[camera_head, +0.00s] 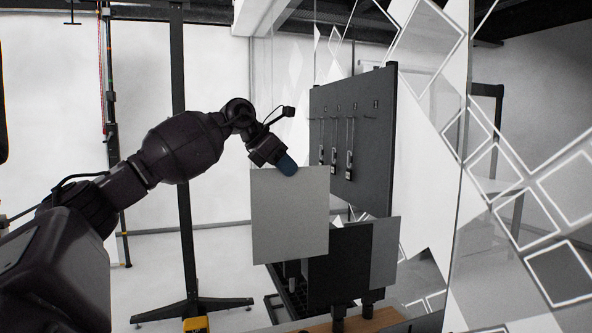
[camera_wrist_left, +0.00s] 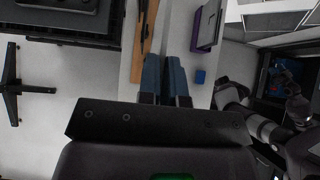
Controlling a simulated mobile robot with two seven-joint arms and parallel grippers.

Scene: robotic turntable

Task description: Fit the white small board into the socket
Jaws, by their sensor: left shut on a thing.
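The white small board (camera_head: 290,220) is a flat, light grey-white square held upright in the air, left of centre in the head view. My left gripper (camera_head: 287,164) is shut on its top edge, towards the right corner. In the left wrist view the blue fingertips (camera_wrist_left: 165,75) lie close together; I cannot make out the board clearly there. Behind and right of the board stands a dark upright block (camera_head: 341,265) with a grey panel (camera_head: 385,252) at its right side. The board hides part of this fixture. I cannot pick out the socket with certainty. My right gripper is not seen.
A tall dark board with hanging tools (camera_head: 352,140) stands behind the fixture. A wooden strip (camera_head: 355,322) lies at the bottom. A glass wall with diamond patterns is at right. The space left of the board is open.

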